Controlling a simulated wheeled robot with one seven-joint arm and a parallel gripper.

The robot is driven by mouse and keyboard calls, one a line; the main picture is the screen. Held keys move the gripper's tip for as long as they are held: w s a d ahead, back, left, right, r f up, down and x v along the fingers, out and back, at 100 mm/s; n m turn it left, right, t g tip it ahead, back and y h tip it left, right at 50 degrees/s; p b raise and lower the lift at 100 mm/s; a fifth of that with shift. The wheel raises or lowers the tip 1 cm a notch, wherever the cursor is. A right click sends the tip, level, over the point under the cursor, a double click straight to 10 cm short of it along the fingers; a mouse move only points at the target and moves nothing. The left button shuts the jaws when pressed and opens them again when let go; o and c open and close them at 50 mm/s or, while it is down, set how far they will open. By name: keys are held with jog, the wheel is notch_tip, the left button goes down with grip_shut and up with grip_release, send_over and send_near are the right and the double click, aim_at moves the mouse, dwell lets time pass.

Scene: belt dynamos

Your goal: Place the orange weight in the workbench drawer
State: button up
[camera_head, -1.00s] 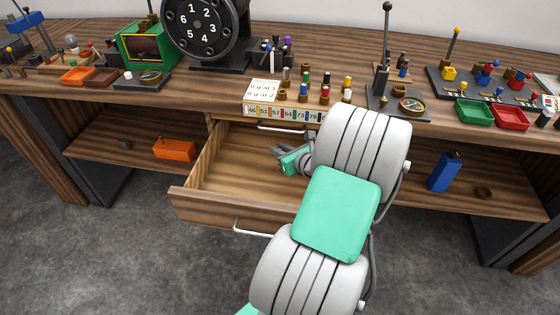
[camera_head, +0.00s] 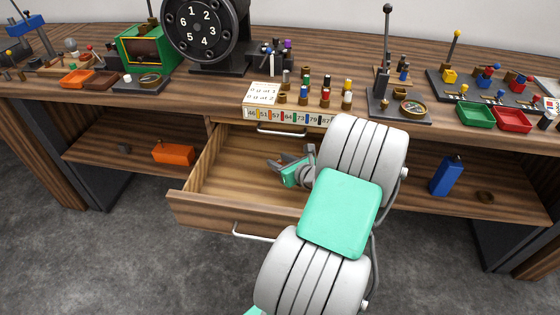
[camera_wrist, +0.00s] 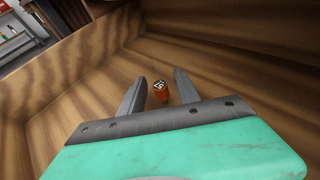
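The orange weight (camera_wrist: 161,93), a small cylinder with a dark marked top, shows in the wrist view between my two fingers, with a gap on each side. It appears to be at the drawer floor; contact with the floor is hard to tell. My gripper (camera_wrist: 160,76) is open, its grey fingers apart, inside the drawer. In the head view my gripper (camera_head: 293,160) is over the right part of the open workbench drawer (camera_head: 215,180), and the weight cannot be made out there. The drawer is pulled out, and my arm covers its right side.
The workbench top (camera_head: 225,95) above the drawer carries several small coloured weights (camera_head: 325,97) and a black numbered dial (camera_head: 205,28). An orange box (camera_head: 173,152) and a blue bottle (camera_head: 446,175) are on the lower shelf. The drawer's left part is clear.

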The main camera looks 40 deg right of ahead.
jog(key=shift+r, duration=0.2)
jog(key=p+v, duration=0.2)
jog(key=v, duration=1)
jog(key=shift+a, duration=0.1)
